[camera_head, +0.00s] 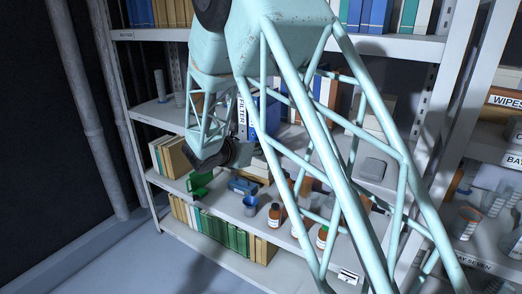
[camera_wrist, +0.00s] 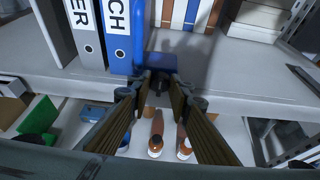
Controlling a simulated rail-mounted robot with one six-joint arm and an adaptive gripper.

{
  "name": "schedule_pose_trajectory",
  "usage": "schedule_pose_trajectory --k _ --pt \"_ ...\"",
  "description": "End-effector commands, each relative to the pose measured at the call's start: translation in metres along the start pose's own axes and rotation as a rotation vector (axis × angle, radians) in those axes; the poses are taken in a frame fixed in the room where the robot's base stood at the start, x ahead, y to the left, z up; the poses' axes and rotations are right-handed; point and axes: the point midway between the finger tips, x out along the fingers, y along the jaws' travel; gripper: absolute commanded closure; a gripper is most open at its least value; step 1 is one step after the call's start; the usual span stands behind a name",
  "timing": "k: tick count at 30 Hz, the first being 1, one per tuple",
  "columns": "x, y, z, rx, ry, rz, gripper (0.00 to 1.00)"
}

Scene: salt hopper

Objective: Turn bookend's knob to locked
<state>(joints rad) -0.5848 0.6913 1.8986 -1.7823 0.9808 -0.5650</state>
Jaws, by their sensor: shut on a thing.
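The blue bookend (camera_wrist: 162,62) stands at the front edge of a shelf, at the right end of the labelled binders, in the wrist view. Its dark knob (camera_wrist: 158,83) faces me and is mostly hidden between the fingertips. My gripper (camera_wrist: 159,87) is shut on the knob, one finger on each side. No lock mark can be read, so I cannot tell which way the knob is turned. In the head view my gripper (camera_head: 236,152) is dark and small at the shelf front, and my arm hides much of that shelf.
A grey binder (camera_wrist: 84,30) and a blue binder (camera_wrist: 115,35) stand left of the bookend. Several brown bottles (camera_head: 274,216), a blue cup (camera_head: 250,206) and a blue box (camera_head: 243,186) are on the shelf below. A grey case (camera_head: 371,169) lies right.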

Motion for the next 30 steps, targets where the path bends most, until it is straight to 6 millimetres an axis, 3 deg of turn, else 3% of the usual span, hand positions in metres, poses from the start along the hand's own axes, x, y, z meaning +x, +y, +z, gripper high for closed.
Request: schedule_pose_trajectory --k 30 --pt "0.0013 -0.0028 -0.0024 0.192 -0.001 0.079 0.92"
